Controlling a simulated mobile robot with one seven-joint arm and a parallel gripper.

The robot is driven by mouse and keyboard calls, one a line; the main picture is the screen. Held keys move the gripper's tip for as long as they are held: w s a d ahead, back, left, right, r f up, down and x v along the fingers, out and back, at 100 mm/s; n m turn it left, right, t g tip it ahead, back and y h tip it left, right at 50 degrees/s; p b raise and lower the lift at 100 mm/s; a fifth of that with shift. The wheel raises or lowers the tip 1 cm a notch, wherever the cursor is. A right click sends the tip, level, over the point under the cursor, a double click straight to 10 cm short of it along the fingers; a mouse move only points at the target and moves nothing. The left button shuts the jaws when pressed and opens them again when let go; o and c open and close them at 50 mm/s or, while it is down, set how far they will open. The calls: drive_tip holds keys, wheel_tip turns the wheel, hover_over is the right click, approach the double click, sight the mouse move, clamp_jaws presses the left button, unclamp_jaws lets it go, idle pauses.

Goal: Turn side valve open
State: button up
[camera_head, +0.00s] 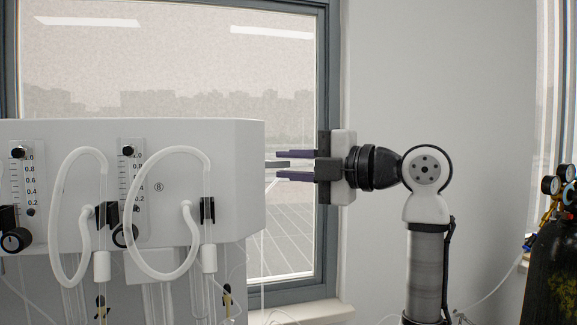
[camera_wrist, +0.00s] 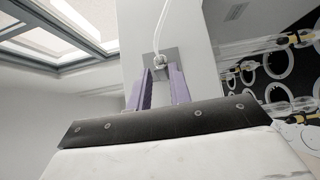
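The white distiller cabinet (camera_head: 190,180) stands at the left of the head view. The side valve (camera_wrist: 160,61) is a small metallic fitting on a grey plate on the cabinet's side, with a white tube running up from it. In the head view it shows as a short grey piece (camera_head: 277,164) sticking out of the right side. My gripper (camera_head: 281,164) points left at it, level with it. Its two purple fingers are apart, one above and one below the valve in the head view. In the wrist view (camera_wrist: 160,68), the valve appears between the fingertips; contact cannot be told.
Flowmeters (camera_head: 130,175) and looped white tubes (camera_head: 60,215) cover the cabinet's front. A window (camera_head: 170,60) is behind. A dark gas cylinder (camera_head: 553,265) with gauges stands at the far right. Wall space between my arm and the cylinder is clear.

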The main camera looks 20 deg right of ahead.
drive_tip(key=b+v, duration=0.3)
drive_tip(key=v, duration=1)
drive_tip(key=shift+s+f, duration=0.1)
